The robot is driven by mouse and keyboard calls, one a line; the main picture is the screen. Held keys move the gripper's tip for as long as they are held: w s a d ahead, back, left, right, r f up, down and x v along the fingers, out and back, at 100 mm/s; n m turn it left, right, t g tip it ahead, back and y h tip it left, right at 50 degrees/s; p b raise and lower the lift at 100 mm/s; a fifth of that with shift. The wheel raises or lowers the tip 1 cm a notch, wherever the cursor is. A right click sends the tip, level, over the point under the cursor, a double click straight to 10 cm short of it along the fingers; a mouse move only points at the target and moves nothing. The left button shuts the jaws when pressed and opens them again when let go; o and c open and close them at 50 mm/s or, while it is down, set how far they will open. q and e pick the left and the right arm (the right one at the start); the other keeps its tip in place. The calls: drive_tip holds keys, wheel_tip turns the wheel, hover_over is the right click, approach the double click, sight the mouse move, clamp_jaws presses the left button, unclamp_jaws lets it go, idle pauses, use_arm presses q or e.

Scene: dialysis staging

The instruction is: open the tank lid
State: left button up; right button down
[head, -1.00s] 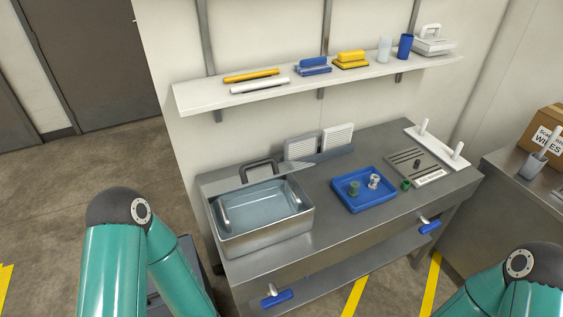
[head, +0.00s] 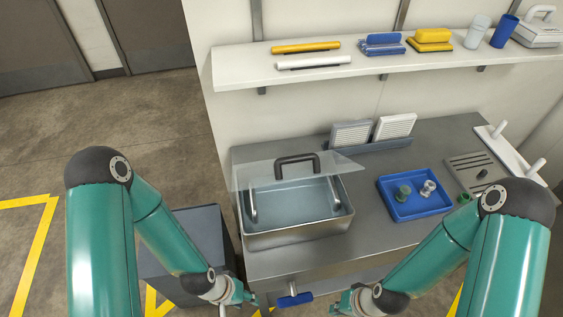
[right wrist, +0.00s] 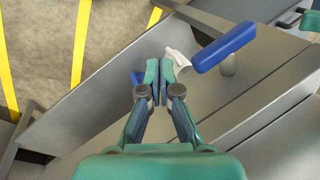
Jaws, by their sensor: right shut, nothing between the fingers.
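The steel tank (head: 298,232) stands on the left part of the metal bench, with clear bluish liquid visible inside. Its clear lid (head: 250,176) with a dark handle (head: 297,158) is at the tank's rear edge; I cannot tell its exact tilt. My left gripper (head: 245,297) is low in front of the bench, left of the tank's front, apart from the lid; its finger opening is unclear. My right gripper (head: 342,306) is low, in front of the bench, apart from the tank. In the right wrist view the right gripper (right wrist: 152,78) is shut and empty.
A blue-handled lever (head: 295,299) on the bench front lies between my grippers; its blue handle (right wrist: 225,46) is close to the right fingertips in the wrist view. A blue tray (head: 417,207) with small fittings sits right of the tank. A wall shelf (head: 235,76) hangs above.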

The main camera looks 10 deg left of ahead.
drive_tip(key=shift+d, duration=0.15)
drive_tip(key=shift+w+r, duration=0.1)
drive_tip(key=shift+w, duration=0.05)
drive_tip(key=m+t+b, duration=0.7)
drive_tip(key=m+t, duration=0.5)
drive_tip(key=m, duration=1.9)
approach(293, 178)
drive_tip(key=w+a, duration=0.1)
drive_tip(key=w, duration=0.2)
drive_tip(key=w+f, duration=0.1)
drive_tip(key=w, duration=0.1)
drive_tip(key=w+a, duration=0.1)
drive_tip(key=w, duration=0.2)
drive_tip(key=shift+w+a+f+b, duration=0.3)
drive_tip(key=shift+a+b, duration=0.05)
